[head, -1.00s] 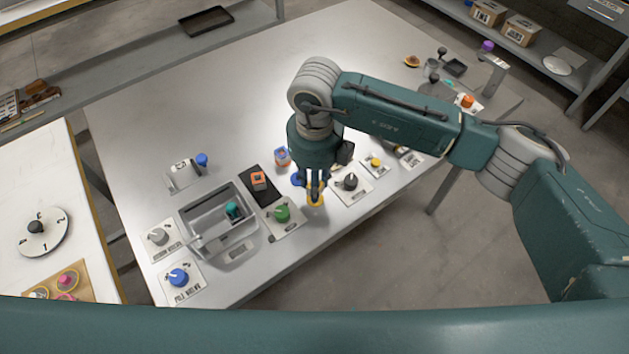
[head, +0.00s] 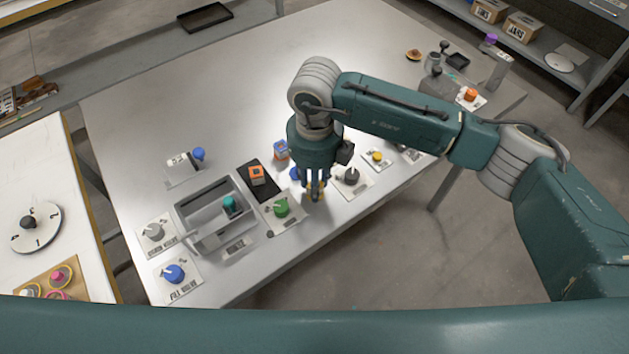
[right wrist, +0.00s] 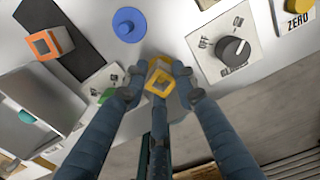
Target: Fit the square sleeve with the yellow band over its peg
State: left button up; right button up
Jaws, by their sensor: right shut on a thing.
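My right gripper (head: 315,193) is shut on the square sleeve with the yellow band (right wrist: 158,82), near the table's front edge. In the right wrist view its square yellow outline with an open middle shows between the fingertips (right wrist: 160,88). A second yellow part shows just behind it; I cannot tell whether that is the sleeve's other edge or something below. The fingers hide most of the sleeve in the head view. No peg for it can be made out clearly. My left gripper is not in view.
Beside the gripper are a round blue piece (right wrist: 128,24) and a grey knob panel (right wrist: 222,44). An orange square piece (head: 257,174) sits on a black mat (head: 268,193).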

jog(key=shift+f, duration=0.25)
jog(key=o, duration=0.9)
jog(key=shift+r, duration=0.2)
notch_tip(320, 180, up, 12)
jog(key=shift+f, duration=0.1)
